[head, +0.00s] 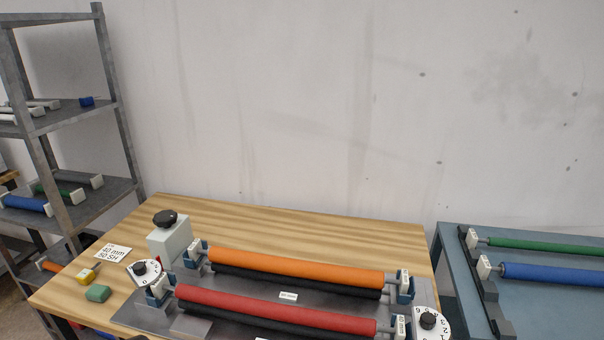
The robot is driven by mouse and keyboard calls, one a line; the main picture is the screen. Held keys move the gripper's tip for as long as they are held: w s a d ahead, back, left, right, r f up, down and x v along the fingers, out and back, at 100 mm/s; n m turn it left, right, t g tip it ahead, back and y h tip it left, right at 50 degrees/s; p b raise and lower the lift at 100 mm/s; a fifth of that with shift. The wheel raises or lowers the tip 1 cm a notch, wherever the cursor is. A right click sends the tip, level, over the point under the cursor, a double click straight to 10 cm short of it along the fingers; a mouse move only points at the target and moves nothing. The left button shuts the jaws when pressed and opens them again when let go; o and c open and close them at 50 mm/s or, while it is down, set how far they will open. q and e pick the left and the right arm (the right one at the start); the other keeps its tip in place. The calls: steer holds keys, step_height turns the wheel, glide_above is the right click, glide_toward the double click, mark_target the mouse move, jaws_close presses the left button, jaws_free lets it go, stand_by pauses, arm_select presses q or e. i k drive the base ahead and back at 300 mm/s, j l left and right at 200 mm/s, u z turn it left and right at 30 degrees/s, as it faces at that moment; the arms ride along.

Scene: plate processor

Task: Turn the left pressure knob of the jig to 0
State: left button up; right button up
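The jig (270,290) lies on the wooden table and carries an orange roller, a red roller and black rollers. The right pressure knob (428,320) is a similar black knob on a white dial at the right end. Neither gripper can be made out. A dark sliver at the bottom edge, left of centre, is too cut off to identify.
A grey box with a black top knob (165,218) stands behind the left dial. A green block (98,293), a yellow item (88,273) and a "40 mm 50 SH" card (113,252) lie left of it. A metal shelf (122,135) stands left, a blue-grey table (550,310) right.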

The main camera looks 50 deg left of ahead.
mark_target(142, 273)
steer(key=u, duration=2.55)
